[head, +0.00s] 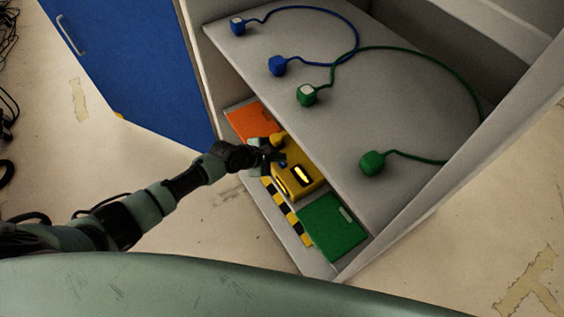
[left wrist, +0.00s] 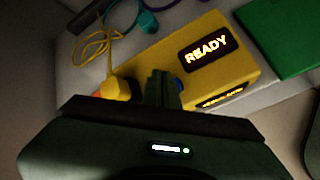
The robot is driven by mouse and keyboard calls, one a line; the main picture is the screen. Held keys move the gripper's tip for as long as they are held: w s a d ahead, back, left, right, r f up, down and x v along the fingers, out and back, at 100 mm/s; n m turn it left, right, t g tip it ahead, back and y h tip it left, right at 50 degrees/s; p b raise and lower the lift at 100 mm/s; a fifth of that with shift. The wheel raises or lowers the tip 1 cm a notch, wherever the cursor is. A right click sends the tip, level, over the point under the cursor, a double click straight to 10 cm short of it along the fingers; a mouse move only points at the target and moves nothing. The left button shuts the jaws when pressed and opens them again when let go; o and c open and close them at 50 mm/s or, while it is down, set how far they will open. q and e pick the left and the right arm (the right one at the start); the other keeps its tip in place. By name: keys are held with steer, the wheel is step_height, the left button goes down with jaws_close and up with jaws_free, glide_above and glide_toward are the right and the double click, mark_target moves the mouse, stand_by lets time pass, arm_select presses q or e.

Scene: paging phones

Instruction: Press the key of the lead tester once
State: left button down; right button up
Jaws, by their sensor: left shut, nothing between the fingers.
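The lead tester (head: 308,171) is a yellow box on the lower shelf of an open cabinet. In the left wrist view the tester (left wrist: 224,85) shows a lit display (left wrist: 206,52) reading READY, and a second lit panel on its side is too slanted to read. A small blue part, which looks like its key (left wrist: 178,84), shows just beside my fingertips, partly hidden by them. My left gripper (head: 272,156) is shut and empty, at the tester's left end. In the left wrist view its fingers (left wrist: 163,84) overlap the tester; I cannot tell whether they touch the key.
A yellow plug (left wrist: 122,88) with a yellow cord sits beside my fingers. An orange folder (head: 245,117) and a green folder (head: 331,227) lie either side of the tester. The upper shelf (head: 400,100) overhangs behind, carrying blue and green leads. The blue door (head: 140,70) stands open at left.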

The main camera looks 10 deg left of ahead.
mark_target(279, 165)
arm_select(q)
steer(key=shift+f, duration=0.1)
stand_by(0.3)
steer(key=shift+f, duration=0.3)
steer(key=shift+f+b, duration=0.45)
steer(key=shift+f, duration=0.1)
stand_by(0.6)
stand_by(0.3)
steer(key=shift+r+p, duration=0.95)
steer(key=shift+p, duration=0.15)
step_height(279, 165, up, 5)
steer(key=p, duration=0.5)
steer(key=shift+p, duration=0.3)
